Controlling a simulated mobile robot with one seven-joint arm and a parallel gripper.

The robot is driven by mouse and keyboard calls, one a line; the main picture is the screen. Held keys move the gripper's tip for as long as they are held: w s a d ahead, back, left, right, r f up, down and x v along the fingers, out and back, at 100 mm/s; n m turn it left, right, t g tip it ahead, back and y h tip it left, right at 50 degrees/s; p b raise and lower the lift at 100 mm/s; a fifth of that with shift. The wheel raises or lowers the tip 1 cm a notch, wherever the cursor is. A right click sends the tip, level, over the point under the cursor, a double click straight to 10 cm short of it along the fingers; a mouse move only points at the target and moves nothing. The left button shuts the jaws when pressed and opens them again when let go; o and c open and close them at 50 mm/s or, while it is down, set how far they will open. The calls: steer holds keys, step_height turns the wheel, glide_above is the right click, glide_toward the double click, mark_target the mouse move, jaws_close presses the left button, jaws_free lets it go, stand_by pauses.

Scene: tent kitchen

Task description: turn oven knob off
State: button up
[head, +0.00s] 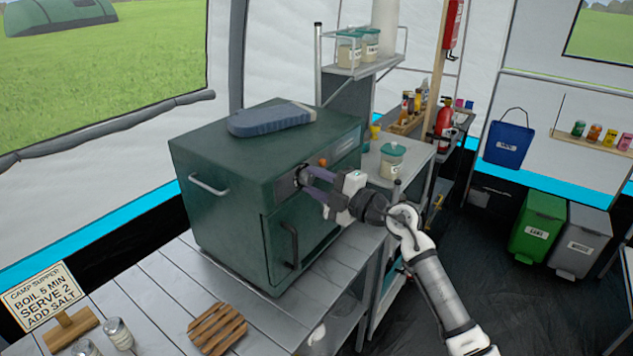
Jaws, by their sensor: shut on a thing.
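The dark green oven (226,208) stands on the slatted counter, with a door handle (289,245) on its front. My gripper (301,176) reaches in from the right to the control panel above the door. Its purple fingers are shut on the oven knob (299,177), which is dark and mostly covered by them. The knob's pointer and setting cannot be made out. An orange knob or light (323,162) shows on the panel just behind my fingers.
A blue oven mitt (270,119) lies on the oven. A wooden trivet (217,328), two small shakers and a recipe sign (42,297) stand on the counter in front. A lidded jar (392,162) stands on the shelf behind my wrist. Open floor lies to the right.

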steer(key=o, duration=1)
steer(key=b+v, duration=0.6)
steer(key=v, duration=0.8)
